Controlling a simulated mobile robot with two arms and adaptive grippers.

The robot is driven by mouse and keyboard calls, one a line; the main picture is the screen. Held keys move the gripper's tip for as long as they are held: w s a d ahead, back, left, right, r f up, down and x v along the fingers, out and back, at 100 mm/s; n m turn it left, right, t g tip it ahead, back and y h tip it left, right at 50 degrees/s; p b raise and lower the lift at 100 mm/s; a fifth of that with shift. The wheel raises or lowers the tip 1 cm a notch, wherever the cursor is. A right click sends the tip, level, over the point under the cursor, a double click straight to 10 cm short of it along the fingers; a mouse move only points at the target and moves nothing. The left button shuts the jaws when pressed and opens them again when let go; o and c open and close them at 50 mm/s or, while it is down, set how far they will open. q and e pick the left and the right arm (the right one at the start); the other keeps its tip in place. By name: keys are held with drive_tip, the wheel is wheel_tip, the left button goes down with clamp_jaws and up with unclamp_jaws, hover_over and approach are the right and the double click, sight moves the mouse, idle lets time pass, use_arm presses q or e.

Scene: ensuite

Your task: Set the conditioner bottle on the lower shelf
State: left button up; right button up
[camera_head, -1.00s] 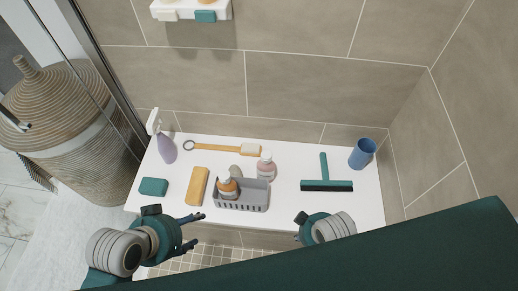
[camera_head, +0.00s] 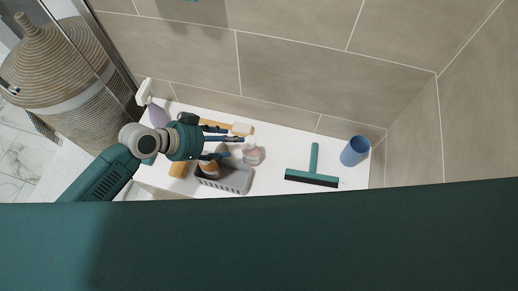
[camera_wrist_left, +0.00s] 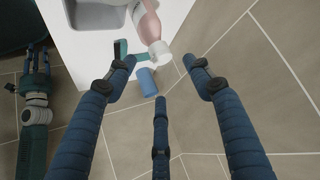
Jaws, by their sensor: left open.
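A pink bottle with a white cap (camera_head: 252,153) stands upright at the back right corner of the grey caddy; it also shows at the top of the left wrist view (camera_wrist_left: 146,22). An amber bottle (camera_head: 210,167) stands in the caddy, partly hidden by my fingers. I cannot read which is the conditioner. My left gripper (camera_head: 232,142) is open and empty, its fingers pointing right toward the pink bottle, apart from it. My right gripper (camera_wrist_left: 37,58) shows at the left of the left wrist view, fingers spread and empty. No lower shelf can be made out clearly.
The white bench (camera_head: 275,175) carries the grey caddy (camera_head: 236,181), a squeegee (camera_head: 313,172), a blue cup (camera_head: 354,151), a spray bottle (camera_head: 157,112) and a long brush (camera_head: 240,128). Tiled walls close the back and right. A woven basket (camera_head: 62,75) stands left.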

sight(247, 142)
use_arm(q)
drive_tip(key=x, duration=0.3)
drive_tip(key=shift+f, duration=0.1)
drive_tip(key=shift+x, duration=2.75)
clamp_jaws()
drive_tip(key=shift+w+d+r, duration=0.1)
drive_tip(key=shift+r, duration=0.15)
